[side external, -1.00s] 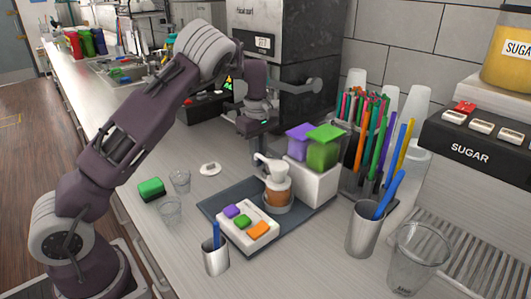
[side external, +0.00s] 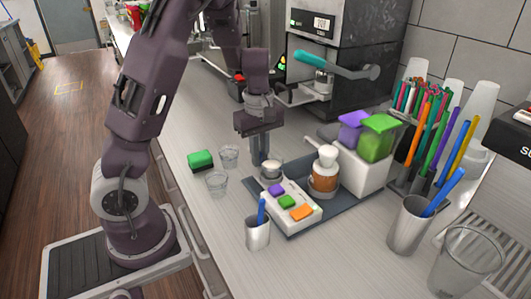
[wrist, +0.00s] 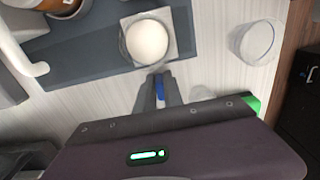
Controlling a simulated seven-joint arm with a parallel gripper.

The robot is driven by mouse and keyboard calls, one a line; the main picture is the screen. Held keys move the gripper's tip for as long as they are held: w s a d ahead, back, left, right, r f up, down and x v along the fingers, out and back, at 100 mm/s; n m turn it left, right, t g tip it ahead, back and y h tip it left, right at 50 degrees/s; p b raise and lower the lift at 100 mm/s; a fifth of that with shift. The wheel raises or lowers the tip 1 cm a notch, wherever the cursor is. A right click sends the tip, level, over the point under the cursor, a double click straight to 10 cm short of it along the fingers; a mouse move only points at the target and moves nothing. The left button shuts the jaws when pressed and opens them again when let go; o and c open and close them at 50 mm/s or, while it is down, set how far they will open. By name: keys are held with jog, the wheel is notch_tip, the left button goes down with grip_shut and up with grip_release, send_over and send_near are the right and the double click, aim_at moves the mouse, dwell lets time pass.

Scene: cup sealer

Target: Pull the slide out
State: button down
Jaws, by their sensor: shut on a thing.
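My gripper (side external: 262,160) points down at the near-left edge of the dark tray (side external: 343,192). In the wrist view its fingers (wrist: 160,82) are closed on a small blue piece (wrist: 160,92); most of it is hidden. Just beyond the fingertips, a round clear cup with a white top (wrist: 148,40) sits on a pale square plate (wrist: 172,22) over the tray; it also shows in the side view (side external: 272,168). I cannot tell whether the blue piece joins the plate, or which part is the slide.
A white button panel (side external: 288,212) and an orange-brown cup with a white top (side external: 323,178) stand on the tray. Two clear glasses (side external: 217,183) and a green block (side external: 201,160) are to the left. A metal cup (side external: 257,232) stands in front. The dark machine (side external: 352,35) is behind.

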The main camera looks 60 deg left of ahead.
jog(key=shift+s, duration=0.2)
jog(key=c, duration=1.5)
grip_release()
jog(key=shift+s+a, duration=0.1)
jog(key=shift+o, duration=0.2)
jog(key=shift+r, duration=0.25)
notch_tip(320, 180, up, 7)
jog(key=shift+f, duration=0.2)
